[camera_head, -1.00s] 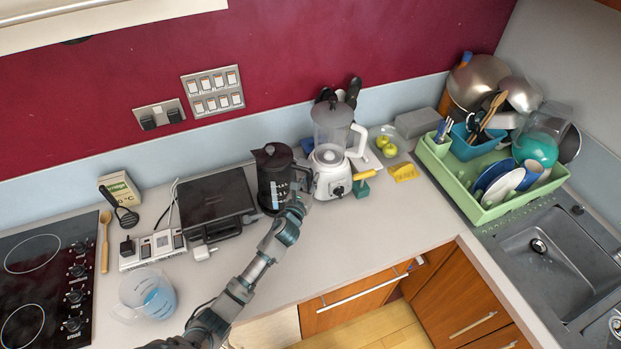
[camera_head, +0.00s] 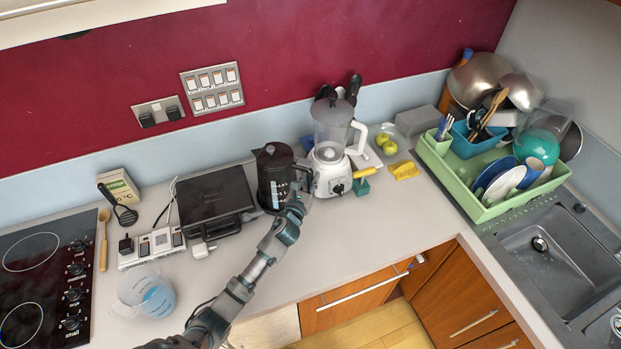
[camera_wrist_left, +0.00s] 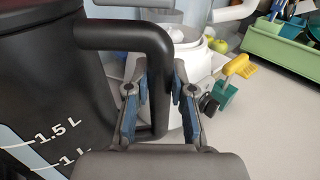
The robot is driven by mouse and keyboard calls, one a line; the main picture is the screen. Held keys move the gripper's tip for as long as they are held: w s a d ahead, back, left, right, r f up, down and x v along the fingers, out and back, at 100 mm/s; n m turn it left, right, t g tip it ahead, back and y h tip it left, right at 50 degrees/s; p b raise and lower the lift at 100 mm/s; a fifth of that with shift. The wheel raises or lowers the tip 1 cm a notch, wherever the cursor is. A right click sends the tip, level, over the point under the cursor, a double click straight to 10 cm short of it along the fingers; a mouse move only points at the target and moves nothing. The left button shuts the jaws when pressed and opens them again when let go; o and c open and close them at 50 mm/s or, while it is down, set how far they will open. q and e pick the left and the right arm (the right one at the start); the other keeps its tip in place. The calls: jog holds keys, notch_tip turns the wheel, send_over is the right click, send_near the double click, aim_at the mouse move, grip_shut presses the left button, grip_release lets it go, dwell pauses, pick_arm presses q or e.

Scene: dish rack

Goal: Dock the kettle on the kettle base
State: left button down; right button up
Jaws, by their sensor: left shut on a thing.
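The black kettle (camera_head: 272,178) stands upright at the back of the counter, between a black grill and a white blender. Its body with a water scale fills the left of the left wrist view (camera_wrist_left: 40,90). My left gripper (camera_head: 298,199) is at the right side of the kettle. In the wrist view its two fingers (camera_wrist_left: 160,100) are on both sides of the vertical part of the black handle (camera_wrist_left: 158,70), shut on it. The kettle base cannot be made out; the kettle's underside is hidden. My right gripper is not in view.
The white blender (camera_head: 329,179) stands close to the right of the kettle, and the black grill (camera_head: 214,194) is close on the left. A measuring jug (camera_head: 146,294) is at front left. The counter in front is clear.

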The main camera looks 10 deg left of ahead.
pick_arm(q)
jog(key=c, duration=1.3)
grip_release()
jog(key=shift+f, duration=0.2)
jog(key=shift+s+a+r+p, duration=0.1)
jog(key=shift+s+p, duration=0.5)
jog(key=shift+s, duration=0.6)
jog(key=shift+s+a+p, duration=0.2)
jog(key=shift+s+p, duration=0.3)
jog(key=shift+s, duration=0.95)
jog(key=shift+s+a+p, duration=0.2)
jog(key=shift+s+p, duration=0.15)
jog(key=shift+s, duration=1.1)
jog(key=shift+s+a+p, duration=0.15)
jog(key=shift+s+p, duration=0.15)
jog(key=shift+s, duration=1.1)
